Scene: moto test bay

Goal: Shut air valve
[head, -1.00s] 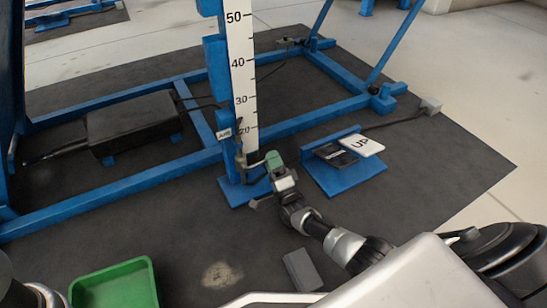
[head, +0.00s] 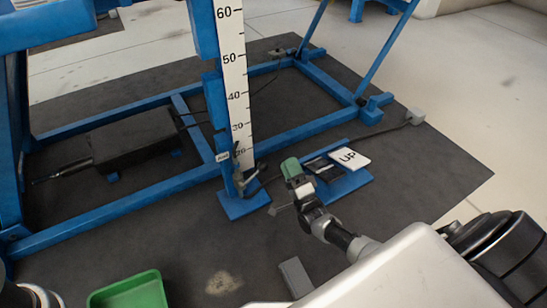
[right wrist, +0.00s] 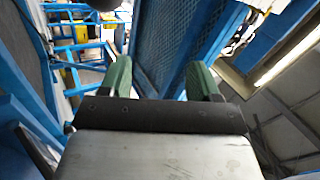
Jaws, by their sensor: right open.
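The air valve (head: 243,180) is a small grey fitting low on the blue post, just above its foot plate and below a small white "AIR" label (head: 222,156). Its lever is too small for me to tell how it is turned. My right gripper (head: 290,167), with green fingers, is to the right of the valve and apart from it. In the right wrist view the two green fingers (right wrist: 158,78) stand wide apart with nothing between them. The valve cannot be made out in that view. A piece of my left arm shows at the lower left corner of the head view, without clear fingers.
A blue pedal stand (head: 345,184) with a white "UP" pedal (head: 350,158) is just right of my right gripper. A white scale (head: 234,80) runs up the post. A green tray (head: 130,292) and a grey block (head: 296,277) lie on the dark mat (head: 180,240).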

